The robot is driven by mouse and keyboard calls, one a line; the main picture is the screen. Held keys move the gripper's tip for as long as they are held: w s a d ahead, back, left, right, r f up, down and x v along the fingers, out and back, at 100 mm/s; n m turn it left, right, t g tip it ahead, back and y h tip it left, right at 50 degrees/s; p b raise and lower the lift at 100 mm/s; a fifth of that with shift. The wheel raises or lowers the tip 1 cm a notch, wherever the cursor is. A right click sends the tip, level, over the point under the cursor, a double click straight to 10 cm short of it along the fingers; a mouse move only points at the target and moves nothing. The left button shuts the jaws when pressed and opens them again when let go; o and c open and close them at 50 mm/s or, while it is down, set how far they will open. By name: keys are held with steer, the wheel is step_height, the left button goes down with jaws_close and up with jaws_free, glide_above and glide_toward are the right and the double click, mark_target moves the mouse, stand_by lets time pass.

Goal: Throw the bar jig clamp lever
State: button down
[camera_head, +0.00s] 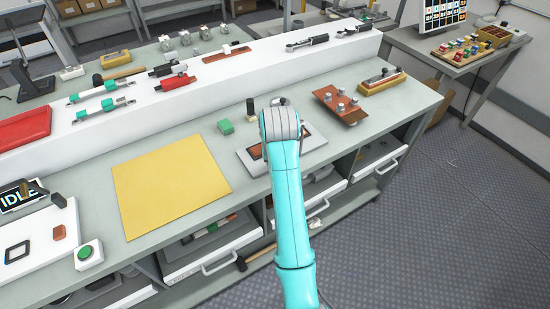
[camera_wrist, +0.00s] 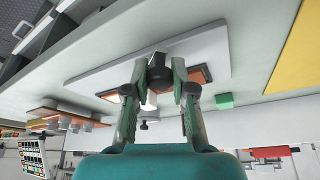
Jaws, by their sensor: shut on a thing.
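The bar jig is a pale plate (camera_head: 252,162) with a copper-brown bar (camera_head: 316,135) on it, on the bench and partly hidden behind my arm in the head view. In the wrist view the plate (camera_wrist: 92,77) lies beyond my fingers, and brown parts (camera_wrist: 202,75) show on either side of them. My gripper (camera_wrist: 158,76) is shut on a black knob (camera_wrist: 158,60), which appears to be the clamp lever's handle. A pale shaft shows just below the knob. My arm hides the gripper and this knob in the head view.
A green block (camera_head: 226,127) and a black post (camera_head: 250,107) stand near the jig. A yellow mat (camera_head: 170,185) lies to the left. A brown plate with metal studs (camera_head: 340,105) is to the right. A raised white shelf (camera_head: 240,72) with tools runs behind.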

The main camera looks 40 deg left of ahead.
steer(key=shift+d, duration=0.1)
steer(key=n, duration=0.1)
steer(key=w+d+n+y, duration=0.1)
steer(key=n, duration=0.1)
steer(key=shift+d+g, duration=0.2)
steer(key=shift+g, duration=0.2)
steer(key=n, duration=0.2)
steer(key=w+d+n+g, duration=0.1)
steer(key=n, duration=0.1)
steer(key=shift+w+d+n+g+y, duration=0.2)
steer(key=shift+n+g+y, duration=0.1)
steer(key=shift+n, duration=0.1)
steer(key=w+n, duration=0.1)
steer(key=n+g, duration=0.1)
steer(key=n, duration=0.1)
steer(key=shift+w+d+n+g, duration=0.3)
steer(key=shift+w+d, duration=0.05)
steer(key=shift+w+n+g, duration=0.4)
steer(key=shift+w+n, duration=0.1)
steer(key=shift+n, duration=0.6)
steer(key=shift+w+n+g, duration=0.4)
steer(key=shift+w+n, duration=0.1)
steer(key=shift+n, duration=0.6)
steer(key=shift+h, duration=0.4)
steer(key=c, duration=0.9)
jaws_free()
steer(key=shift+c, duration=0.2)
